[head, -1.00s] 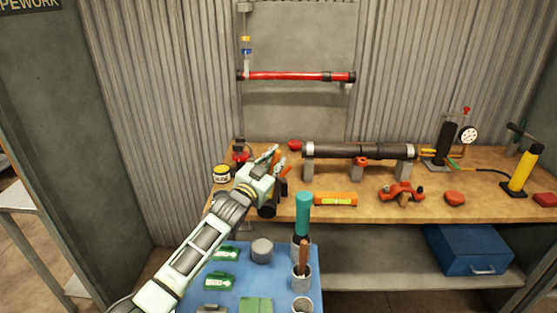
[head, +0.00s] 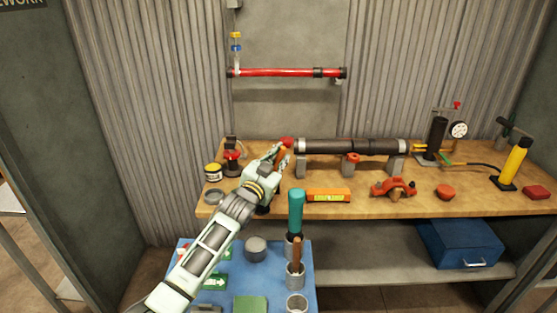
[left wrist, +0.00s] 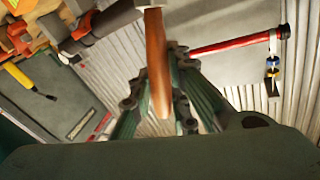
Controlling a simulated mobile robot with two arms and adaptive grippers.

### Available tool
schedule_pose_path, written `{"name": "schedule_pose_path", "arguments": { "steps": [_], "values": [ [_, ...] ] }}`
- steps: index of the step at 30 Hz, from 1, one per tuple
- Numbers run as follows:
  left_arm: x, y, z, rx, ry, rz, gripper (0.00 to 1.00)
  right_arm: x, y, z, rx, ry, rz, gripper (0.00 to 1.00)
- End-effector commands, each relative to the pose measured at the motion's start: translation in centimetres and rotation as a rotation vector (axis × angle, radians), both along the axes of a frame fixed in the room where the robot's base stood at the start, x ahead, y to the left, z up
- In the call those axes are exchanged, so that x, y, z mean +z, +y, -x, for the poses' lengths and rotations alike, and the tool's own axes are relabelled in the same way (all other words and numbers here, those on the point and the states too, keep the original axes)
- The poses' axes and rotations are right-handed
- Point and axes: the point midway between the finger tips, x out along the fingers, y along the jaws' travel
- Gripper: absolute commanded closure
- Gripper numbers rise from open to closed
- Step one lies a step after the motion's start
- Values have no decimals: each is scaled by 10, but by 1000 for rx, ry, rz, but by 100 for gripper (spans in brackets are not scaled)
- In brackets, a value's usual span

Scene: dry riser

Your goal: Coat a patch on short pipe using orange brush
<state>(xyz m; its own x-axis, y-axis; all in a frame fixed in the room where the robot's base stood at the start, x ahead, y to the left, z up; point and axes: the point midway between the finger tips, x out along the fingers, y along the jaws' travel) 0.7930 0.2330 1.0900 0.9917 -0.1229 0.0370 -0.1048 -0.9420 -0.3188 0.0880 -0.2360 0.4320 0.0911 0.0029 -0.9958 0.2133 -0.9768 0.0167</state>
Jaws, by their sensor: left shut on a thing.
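My left gripper (head: 277,158) is shut on the orange brush (head: 283,154), just left of the dark pipe's left end. The orange-brown handle (left wrist: 156,65) shows between the fingers in the left wrist view; its pale end is cut by the top edge, and the bristles cannot be made out. The dark pipe (head: 350,146) lies level on grey supports on the bench; part of it also shows in the left wrist view (left wrist: 105,20). A shorter red pipe (head: 285,72) is fixed to the wall panel. I cannot tell which is the short pipe. My right gripper is not in view.
On the wooden bench (head: 440,208) are a tin (head: 213,172), an orange level (head: 328,195), a red clamp tool (head: 393,187) and a yellow pump (head: 515,163). A blue trolley top (head: 275,285) holds cups with a teal-handled tool (head: 296,210) in front.

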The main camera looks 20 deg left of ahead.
Motion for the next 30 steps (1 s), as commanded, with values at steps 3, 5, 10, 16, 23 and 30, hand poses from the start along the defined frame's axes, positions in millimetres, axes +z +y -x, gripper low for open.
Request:
{"name": "schedule_pose_path", "arguments": {
  "steps": [3,5,10,16,23,30],
  "values": [
    [15,0,0,0,-3,0,100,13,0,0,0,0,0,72],
    [22,0,0,0,-3,0,100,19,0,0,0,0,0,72],
    [39,0,0,-1,-3,0,100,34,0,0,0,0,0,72],
    [58,0,0,-1,-3,0,100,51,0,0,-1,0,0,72],
    [59,0,0,-1,-2,0,100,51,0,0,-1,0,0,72],
    [64,0,0,0,-3,0,100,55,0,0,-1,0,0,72]
  ]
}}
